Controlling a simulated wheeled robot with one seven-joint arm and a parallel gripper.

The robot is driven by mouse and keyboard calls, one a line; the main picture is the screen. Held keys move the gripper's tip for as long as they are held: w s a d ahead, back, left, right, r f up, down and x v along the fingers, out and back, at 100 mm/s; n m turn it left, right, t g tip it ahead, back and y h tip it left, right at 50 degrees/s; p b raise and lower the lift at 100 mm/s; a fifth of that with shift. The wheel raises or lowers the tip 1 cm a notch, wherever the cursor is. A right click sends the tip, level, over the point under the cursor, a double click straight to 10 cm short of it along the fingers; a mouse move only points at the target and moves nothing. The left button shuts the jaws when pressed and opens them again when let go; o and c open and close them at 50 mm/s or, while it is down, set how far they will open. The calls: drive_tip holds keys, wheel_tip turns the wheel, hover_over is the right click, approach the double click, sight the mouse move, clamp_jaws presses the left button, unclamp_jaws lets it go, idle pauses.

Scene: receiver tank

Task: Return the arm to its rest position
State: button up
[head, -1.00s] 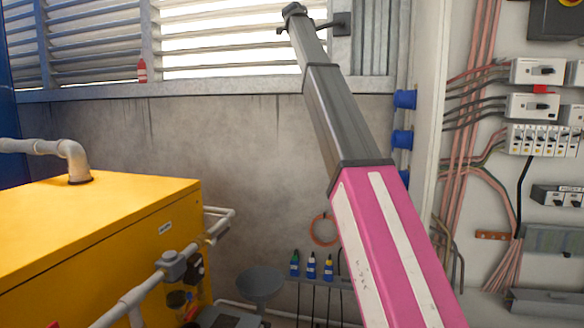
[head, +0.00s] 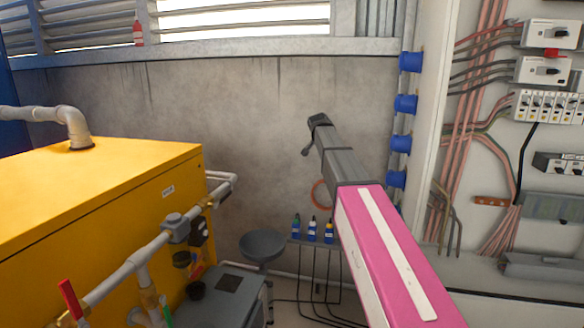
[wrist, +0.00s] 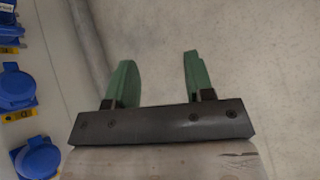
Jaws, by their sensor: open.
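My arm reaches forward in the head view, with a pink link nearest the camera and grey links beyond it. Its far end shows small and dark in front of the concrete wall (head: 220,110); the fingers cannot be made out there. In the wrist view my gripper (wrist: 158,82) has two green fingers standing well apart with nothing between them. No object touches the gripper.
A yellow tank housing (head: 100,195) with grey pipes and a red-handled valve (head: 70,298) stands at left. An electrical panel (head: 500,150) with switches and cables is at right, beside blue sockets (head: 405,104).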

drive_tip(key=s+d+f+n+g+y, duration=0.1)
drive_tip(key=s+d+f+n+g, duration=0.1)
drive_tip(key=s+f, duration=0.9)
drive_tip(key=s+d+f+n+g, duration=0.25)
drive_tip(key=s+f, duration=0.55)
drive_tip(key=f, duration=0.6)
drive_tip(key=s+f+n+g+y, duration=0.1)
drive_tip(key=s+f+n, duration=0.1)
drive_tip(key=s+f, duration=0.5)
drive_tip(key=s+f+n+g+y, duration=0.1)
drive_tip(key=s+f, duration=0.5)
drive_tip(key=s, duration=0.8)
drive_tip(key=shift+s+f+n+g, duration=0.35)
drive_tip(key=shift+n+g, duration=0.2)
drive_tip(key=shift+n, duration=0.1)
drive_tip(key=shift+w, duration=0.1)
drive_tip(key=shift+c, duration=0.4)
drive_tip(key=shift+c, duration=0.2)
